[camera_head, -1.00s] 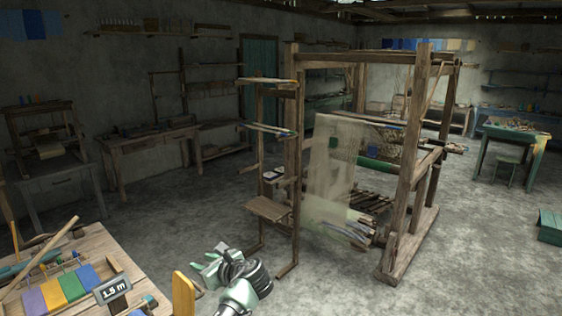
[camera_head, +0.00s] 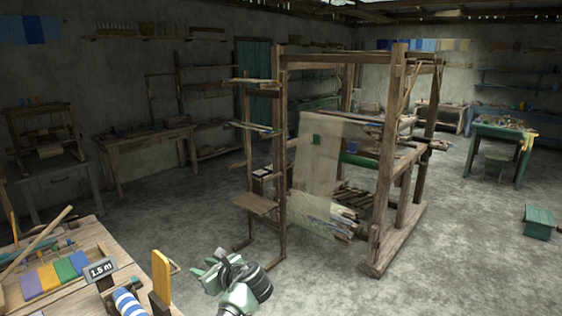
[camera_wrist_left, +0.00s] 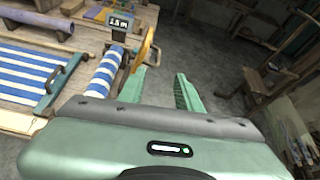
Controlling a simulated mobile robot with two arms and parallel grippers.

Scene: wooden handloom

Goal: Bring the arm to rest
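My left gripper (camera_head: 204,269) is at the bottom of the head view, just right of the workbench (camera_head: 95,248), above the floor. In the left wrist view its two green fingers (camera_wrist_left: 160,90) stand apart with nothing between them. The bench edge and a yellow upright piece (camera_head: 161,277) are close to its left. The yellow piece (camera_wrist_left: 146,48) also shows just beyond the left finger in the wrist view. My right gripper is in neither view.
The wooden handloom (camera_head: 391,150) stands ahead to the right. The bench holds a blue-and-white striped roll (camera_head: 130,303), a "1.5 m" sign (camera_head: 101,270) and coloured swatches (camera_head: 55,274). A green box (camera_head: 539,222) is at far right. Grey floor (camera_head: 330,285) is clear in front.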

